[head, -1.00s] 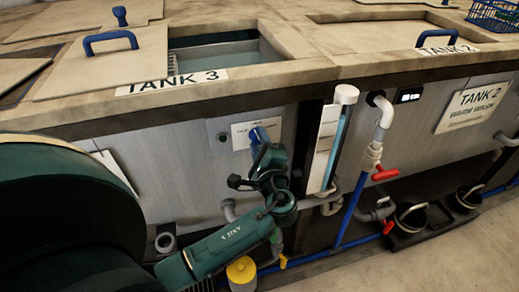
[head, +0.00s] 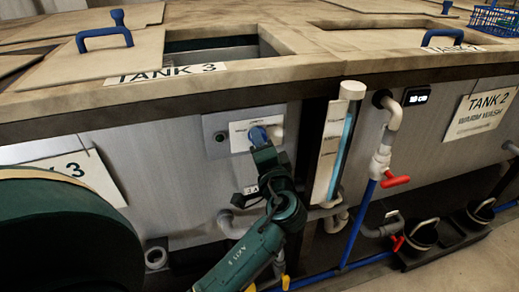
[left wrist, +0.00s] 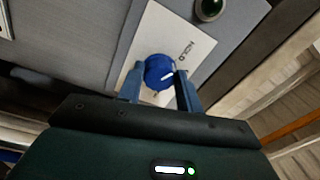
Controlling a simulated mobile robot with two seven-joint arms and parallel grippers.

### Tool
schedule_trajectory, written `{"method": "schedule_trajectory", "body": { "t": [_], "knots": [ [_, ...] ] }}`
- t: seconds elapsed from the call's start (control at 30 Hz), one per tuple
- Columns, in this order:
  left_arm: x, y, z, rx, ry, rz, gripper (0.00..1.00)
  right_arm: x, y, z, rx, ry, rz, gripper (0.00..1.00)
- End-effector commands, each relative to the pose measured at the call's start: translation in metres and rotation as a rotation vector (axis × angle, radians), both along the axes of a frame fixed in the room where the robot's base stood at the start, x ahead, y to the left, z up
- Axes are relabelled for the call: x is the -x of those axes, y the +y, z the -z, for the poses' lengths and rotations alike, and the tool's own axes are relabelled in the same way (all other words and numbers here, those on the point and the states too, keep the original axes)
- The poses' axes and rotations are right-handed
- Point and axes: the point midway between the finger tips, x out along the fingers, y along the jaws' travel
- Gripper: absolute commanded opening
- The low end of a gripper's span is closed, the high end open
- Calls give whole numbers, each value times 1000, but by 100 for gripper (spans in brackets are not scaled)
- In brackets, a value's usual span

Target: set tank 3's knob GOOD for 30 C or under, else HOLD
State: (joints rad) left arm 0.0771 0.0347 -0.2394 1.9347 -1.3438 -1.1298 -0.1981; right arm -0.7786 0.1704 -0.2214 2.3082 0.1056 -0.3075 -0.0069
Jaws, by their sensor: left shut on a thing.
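Tank 3's blue knob (head: 258,136) stands on a white label plate (head: 240,138) on the tank's grey front. My left gripper (head: 264,144) is at the knob. In the left wrist view the knob (left wrist: 159,72) sits between the two blue fingers of the gripper (left wrist: 159,86), which are shut on it. A white mark on the knob points right and slightly up in that view. The word HOLD (left wrist: 187,50) is readable on the plate beside the knob; the word GOOD does not show there. My right gripper is not in view.
A small dark display (head: 417,96) sits right of the sight tube (head: 342,140); its digits are too small to read surely. A green lamp (head: 219,137) is left of the plate. Grey pipes and a red-handled valve (head: 395,181) stand right of my arm.

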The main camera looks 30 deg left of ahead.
Motion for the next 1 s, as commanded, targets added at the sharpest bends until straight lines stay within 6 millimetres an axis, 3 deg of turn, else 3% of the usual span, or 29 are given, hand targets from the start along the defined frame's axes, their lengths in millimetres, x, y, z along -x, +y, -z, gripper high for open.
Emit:
{"method": "schedule_trajectory", "body": {
  "t": [0.47,0.5,0.77,1.0],
  "knots": [
    [0,1,-1,10,-15,-2,12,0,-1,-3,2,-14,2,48],
    [0,1,-1,10,-15,-2,37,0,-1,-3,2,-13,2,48],
    [0,0,-1,10,-12,-1,57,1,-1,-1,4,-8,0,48],
    [0,0,0,9,-12,-1,57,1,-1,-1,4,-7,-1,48]
  ]
}}
